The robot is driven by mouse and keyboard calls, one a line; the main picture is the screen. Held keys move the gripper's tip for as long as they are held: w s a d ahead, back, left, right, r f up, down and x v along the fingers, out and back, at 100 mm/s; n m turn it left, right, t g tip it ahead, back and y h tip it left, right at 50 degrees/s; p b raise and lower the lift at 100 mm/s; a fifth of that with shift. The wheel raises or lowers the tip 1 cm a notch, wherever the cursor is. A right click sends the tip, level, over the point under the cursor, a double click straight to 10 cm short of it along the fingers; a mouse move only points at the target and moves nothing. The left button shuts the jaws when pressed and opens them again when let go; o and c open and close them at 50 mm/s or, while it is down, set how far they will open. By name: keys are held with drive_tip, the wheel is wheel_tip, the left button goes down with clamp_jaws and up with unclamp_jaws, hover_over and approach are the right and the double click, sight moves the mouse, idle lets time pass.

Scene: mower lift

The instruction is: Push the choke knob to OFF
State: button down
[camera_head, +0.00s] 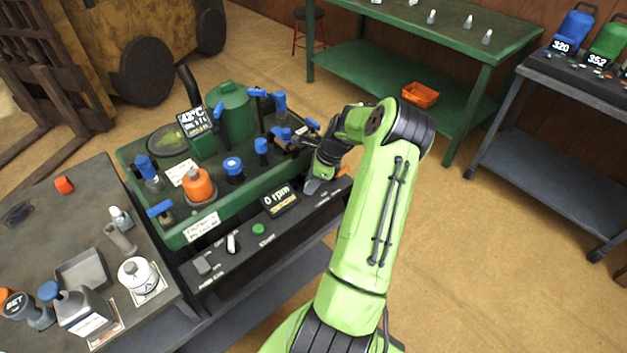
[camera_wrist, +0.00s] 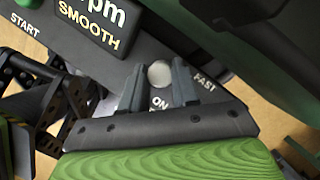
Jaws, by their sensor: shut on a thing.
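In the wrist view, a round pale knob (camera_wrist: 159,73), which looks like the choke knob, sits between my fingertips. My gripper (camera_wrist: 158,84) is shut on it, with one grey finger on each side. An "ON" label (camera_wrist: 159,102) shows just below the knob, between the fingers. A "FAST" label (camera_wrist: 204,80) is beside the right finger. No OFF label is in view. In the head view, my gripper (camera_head: 313,186) is at the right part of the mower's front control panel (camera_head: 243,268), and the knob is hidden there.
An rpm display (camera_head: 281,200) reading 0, a green start button (camera_head: 258,229) and a white lever (camera_head: 231,243) are left of my gripper on the panel. The green deck behind it carries blue-topped parts and an orange cap (camera_head: 198,185). A grey table (camera_head: 65,217) adjoins on the left.

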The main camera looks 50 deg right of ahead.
drive_tip(key=shift+w+r, duration=0.15)
drive_tip(key=shift+w, duration=0.05)
drive_tip(key=c, duration=1.3)
unclamp_jaws()
drive_tip(key=o, duration=0.5)
drive_tip(key=shift+d, duration=0.1)
drive_tip(key=shift+c, duration=0.2)
drive_tip(key=p+v, duration=0.4)
drive_tip(key=v, duration=1.1)
drive_tip(key=shift+s+r, duration=0.25)
drive_tip(key=shift+s, duration=0.05)
